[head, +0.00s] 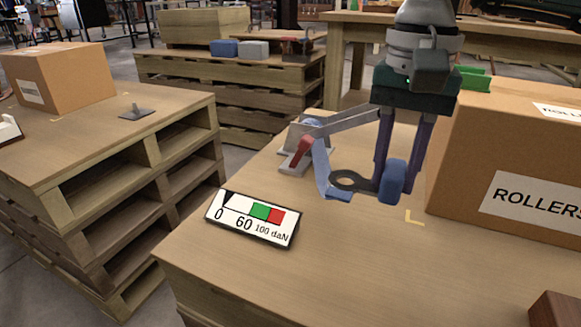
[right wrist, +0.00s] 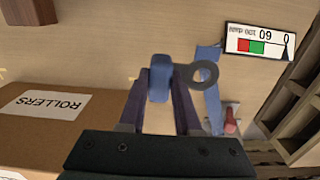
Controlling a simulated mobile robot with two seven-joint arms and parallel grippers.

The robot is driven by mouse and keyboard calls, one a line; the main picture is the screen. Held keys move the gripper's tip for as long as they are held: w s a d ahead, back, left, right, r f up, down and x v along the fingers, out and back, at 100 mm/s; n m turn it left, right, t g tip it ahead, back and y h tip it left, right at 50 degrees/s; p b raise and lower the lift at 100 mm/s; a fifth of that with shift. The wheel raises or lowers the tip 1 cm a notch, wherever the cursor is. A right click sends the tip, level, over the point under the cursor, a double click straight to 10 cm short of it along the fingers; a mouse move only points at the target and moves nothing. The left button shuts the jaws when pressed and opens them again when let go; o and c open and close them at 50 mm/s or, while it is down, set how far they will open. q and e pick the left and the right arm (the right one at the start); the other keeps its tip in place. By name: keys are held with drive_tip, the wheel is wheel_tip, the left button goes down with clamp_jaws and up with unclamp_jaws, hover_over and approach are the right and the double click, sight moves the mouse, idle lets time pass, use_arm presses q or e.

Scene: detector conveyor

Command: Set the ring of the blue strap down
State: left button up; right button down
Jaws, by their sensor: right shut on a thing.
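My right gripper (head: 391,182) points down over the near table and is shut on the blue block of the ring. The dark flat ring (head: 346,181) sticks out to the left of this block; its hole is visible. In the right wrist view the ring (right wrist: 204,75) lies right of the blue block, which is between my fingertips (right wrist: 160,88). The blue strap (head: 321,167) runs from a grey device with a red lever (head: 303,148) to beside the ring. I cannot tell whether the ring touches the table. My left gripper is not in view.
A gauge sign (head: 250,217) with green and red fields stands on the near table (head: 350,270), left of the ring. A large ROLLERS carton (head: 510,150) stands close on the right. A brown block (head: 553,310) is at the front right. The table's front middle is clear.

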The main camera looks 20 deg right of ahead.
drive_tip(key=b, duration=0.1)
hover_over(377, 242)
wheel_tip(377, 242, down, 5)
drive_tip(key=shift+r, duration=0.1)
wheel_tip(377, 242, down, 4)
drive_tip(key=shift+r+b, duration=0.1)
drive_tip(key=shift+b, duration=0.8)
drive_tip(key=c, duration=1.1)
unclamp_jaws()
drive_tip(key=shift+f, duration=0.25)
drive_tip(key=o, duration=0.5)
